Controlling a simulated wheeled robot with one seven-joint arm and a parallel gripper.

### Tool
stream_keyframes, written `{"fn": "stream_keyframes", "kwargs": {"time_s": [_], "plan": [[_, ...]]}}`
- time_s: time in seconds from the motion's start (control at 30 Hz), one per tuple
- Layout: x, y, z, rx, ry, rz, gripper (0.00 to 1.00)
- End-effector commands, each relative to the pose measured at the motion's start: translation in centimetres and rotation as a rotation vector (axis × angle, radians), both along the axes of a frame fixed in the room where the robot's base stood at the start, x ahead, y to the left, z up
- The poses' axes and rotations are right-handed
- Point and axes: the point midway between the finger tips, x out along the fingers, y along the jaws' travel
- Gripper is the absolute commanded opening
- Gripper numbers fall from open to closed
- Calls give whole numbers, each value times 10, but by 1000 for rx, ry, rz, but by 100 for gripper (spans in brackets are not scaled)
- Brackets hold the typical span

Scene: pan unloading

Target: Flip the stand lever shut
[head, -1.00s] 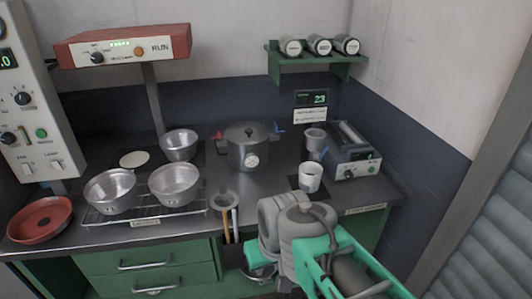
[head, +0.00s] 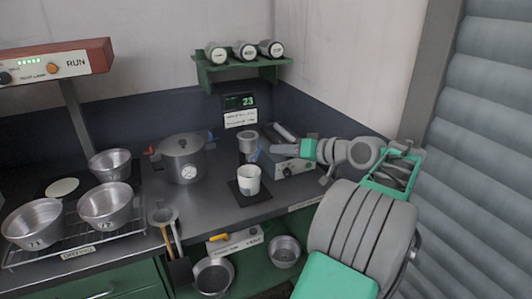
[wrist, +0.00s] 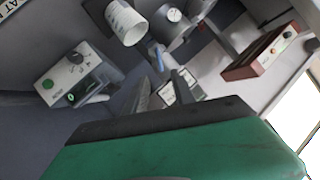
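The stand (head: 247,142) is a small grey cup-shaped holder at the back right of the counter. Its blue lever (head: 258,154) sticks up at a tilt on its right side. In the wrist view the blue lever (wrist: 157,57) lies just beyond the fingertips, near their midline. My gripper (head: 275,151) reaches in from the right, close to the lever. In the wrist view my gripper (wrist: 160,76) has its two fingers apart with nothing between them. I cannot tell whether a finger touches the lever. A white cup (head: 249,181) stands in front of the stand on a dark pad.
A grey instrument box (head: 294,167) stands behind and below my gripper. A lidded pot with a gauge (head: 184,163) stands to the left. Metal bowls (head: 105,204) sit on a rack (head: 82,249) farther left. A shelf with jars (head: 243,72) hangs above.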

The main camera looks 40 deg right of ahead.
Motion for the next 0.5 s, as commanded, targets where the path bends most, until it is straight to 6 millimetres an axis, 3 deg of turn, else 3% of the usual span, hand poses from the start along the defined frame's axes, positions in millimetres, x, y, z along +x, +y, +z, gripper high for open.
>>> {"fn": "stream_keyframes", "kwargs": {"time_s": [0.1,0.5], "plan": [[3,-3,0,4,-15,1,31],[65,7,-21,1,-11,1,31]]}}
